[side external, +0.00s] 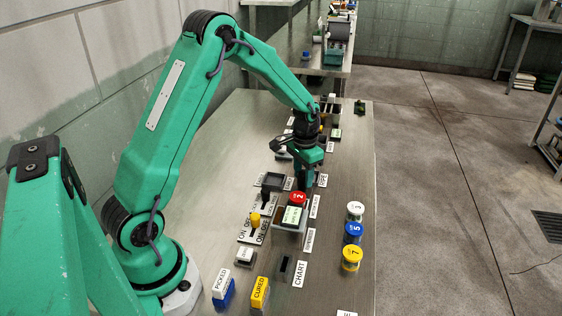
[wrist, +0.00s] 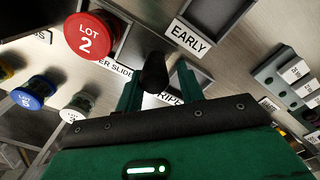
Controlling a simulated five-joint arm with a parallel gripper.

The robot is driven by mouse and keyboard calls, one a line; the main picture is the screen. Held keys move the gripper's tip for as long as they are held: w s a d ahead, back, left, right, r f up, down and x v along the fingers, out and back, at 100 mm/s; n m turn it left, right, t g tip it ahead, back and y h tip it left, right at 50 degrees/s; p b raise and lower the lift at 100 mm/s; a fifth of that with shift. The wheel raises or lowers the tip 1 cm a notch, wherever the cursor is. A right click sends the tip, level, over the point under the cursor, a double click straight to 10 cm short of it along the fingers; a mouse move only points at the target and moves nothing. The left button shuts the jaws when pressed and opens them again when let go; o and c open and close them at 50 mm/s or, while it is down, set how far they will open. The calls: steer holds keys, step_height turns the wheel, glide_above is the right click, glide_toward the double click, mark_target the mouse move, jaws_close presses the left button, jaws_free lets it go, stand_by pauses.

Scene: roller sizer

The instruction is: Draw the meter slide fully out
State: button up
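A dark rounded knob (wrist: 154,73) stands between the two green fingers of my gripper in the wrist view. It fills most of the gap, and I cannot tell whether the fingers press on it. A label ending in "ER SLIDE" (wrist: 112,67) lies beside it, partly covered by a red "LOT 2" jar (wrist: 90,37). In the side view my gripper (side external: 305,187) points down at the bench, just behind the red-lidded jar (side external: 298,199). The fingertips and the knob are hidden there.
An "EARLY" label (wrist: 188,37) and a dark-framed tray lie near the fingers.

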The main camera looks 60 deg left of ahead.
steer(key=shift+o, duration=1)
steer(key=shift+s, duration=0.1)
steer(key=shift+d+r, duration=0.1)
step_height(320, 180, up, 7)
steer(key=shift+r, duration=0.3)
steer(key=shift+r, duration=0.1)
